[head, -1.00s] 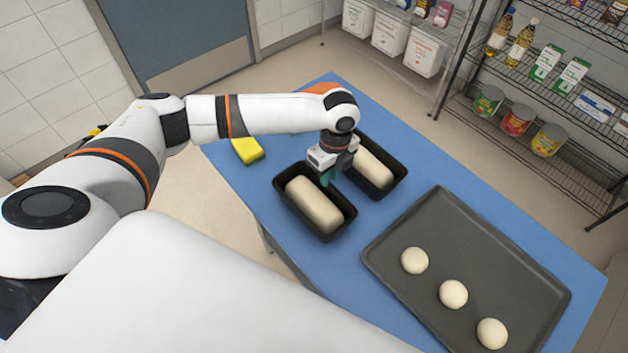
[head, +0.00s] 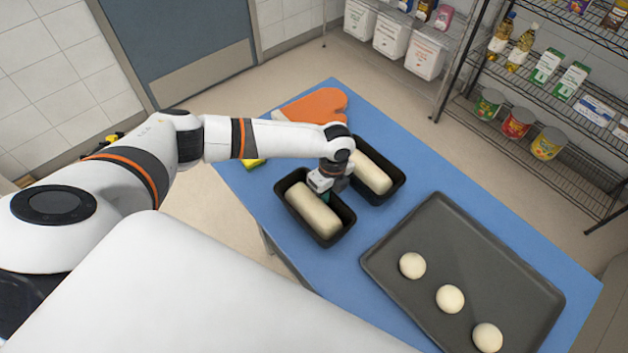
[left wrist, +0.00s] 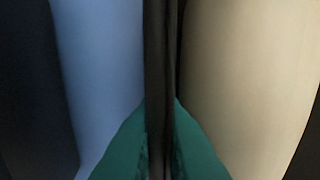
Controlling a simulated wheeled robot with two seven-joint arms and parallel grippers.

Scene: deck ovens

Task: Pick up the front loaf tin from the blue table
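The front loaf tin (head: 335,236) is black and holds a pale loaf of dough. It stands on the blue table (head: 420,178), nearer to me than a second black tin (head: 392,190) with dough. My left gripper (head: 325,197) points down at the front tin's far long side, between the two loaves. In the left wrist view, its green fingertips (left wrist: 160,150) sit either side of the tin's dark wall (left wrist: 160,60), close against it. Dough shows right of the wall and blue table left of it. My right gripper is not in view.
A dark baking tray (head: 520,270) with three dough balls lies at the right. An orange oven mitt (head: 315,106) and a yellow sponge (head: 254,164), partly hidden by my arm, lie at the far left. Wire shelves (head: 560,85) stand behind the table.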

